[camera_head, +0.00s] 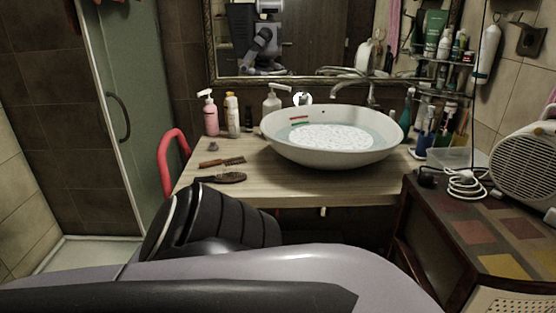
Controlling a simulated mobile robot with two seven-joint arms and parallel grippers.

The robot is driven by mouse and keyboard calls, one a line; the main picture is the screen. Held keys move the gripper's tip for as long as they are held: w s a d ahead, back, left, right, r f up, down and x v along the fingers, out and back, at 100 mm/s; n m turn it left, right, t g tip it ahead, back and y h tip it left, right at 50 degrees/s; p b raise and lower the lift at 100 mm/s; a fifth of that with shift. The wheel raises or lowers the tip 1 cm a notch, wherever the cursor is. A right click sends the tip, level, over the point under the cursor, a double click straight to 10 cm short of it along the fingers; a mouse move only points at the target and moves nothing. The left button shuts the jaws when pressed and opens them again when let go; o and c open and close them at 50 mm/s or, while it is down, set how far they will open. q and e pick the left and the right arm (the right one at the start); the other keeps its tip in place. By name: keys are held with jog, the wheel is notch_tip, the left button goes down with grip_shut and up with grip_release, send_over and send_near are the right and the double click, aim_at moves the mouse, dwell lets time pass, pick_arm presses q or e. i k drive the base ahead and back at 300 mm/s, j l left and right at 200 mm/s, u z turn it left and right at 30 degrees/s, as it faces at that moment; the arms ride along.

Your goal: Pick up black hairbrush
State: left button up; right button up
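The black hairbrush (221,178) lies on the left part of the wooden counter (300,185), near its front edge. Its bristled head points right and its handle left. Just behind it lies a brown-handled comb or brush (222,162), close by but apart from it. Nothing is holding the hairbrush. Neither of my grippers shows in the head view. One of my arm's large grey and black links fills the bottom of the picture, in front of the counter's front left part.
A white vessel basin (334,156) stands mid-counter, with a pink pump bottle (208,114) and other bottles behind the brushes. A red curved bar (166,155) rises at the counter's left end. A cabinet (480,225) with a white fan heater (527,170) stands right.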

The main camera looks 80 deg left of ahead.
aim_at(228, 177)
jog(key=u, duration=2.9)
